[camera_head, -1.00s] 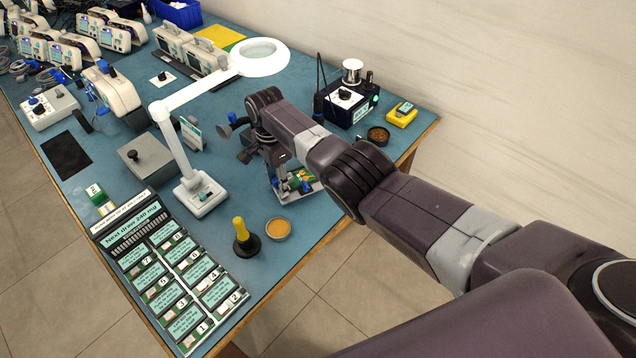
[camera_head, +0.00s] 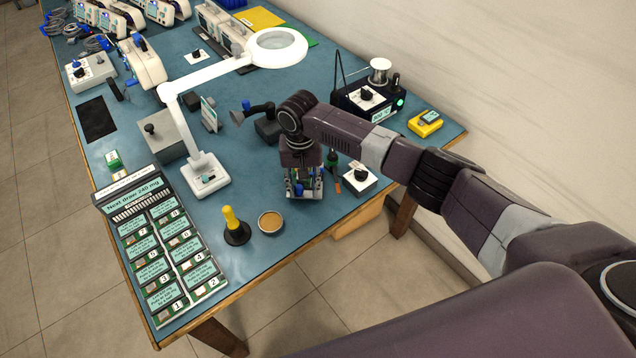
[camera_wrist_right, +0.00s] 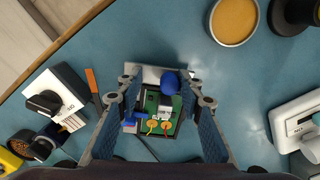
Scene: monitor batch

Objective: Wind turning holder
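The holder (camera_wrist_right: 141,128) lies on the blue bench mat in the right wrist view, with a green circuit board (camera_wrist_right: 174,127) and a blue knob (camera_wrist_right: 168,82) at its far end. In the head view the blue knob (camera_head: 299,188) shows low at the holder, most of which my gripper hides. My right gripper (camera_wrist_right: 162,80) points down over the holder, its fingers apart on either side. The blue knob lies between the fingertips in the picture, with gaps on both sides; I cannot tell their exact height. My left gripper is in neither view.
A round tan tin (camera_head: 270,222) and a yellow-handled tool (camera_head: 233,225) stand left of the gripper. A white box with a black knob (camera_head: 360,178) stands close to its right. The white magnifier lamp (camera_head: 204,176) stands further left. The slotted rack (camera_head: 165,255) fills the near left corner.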

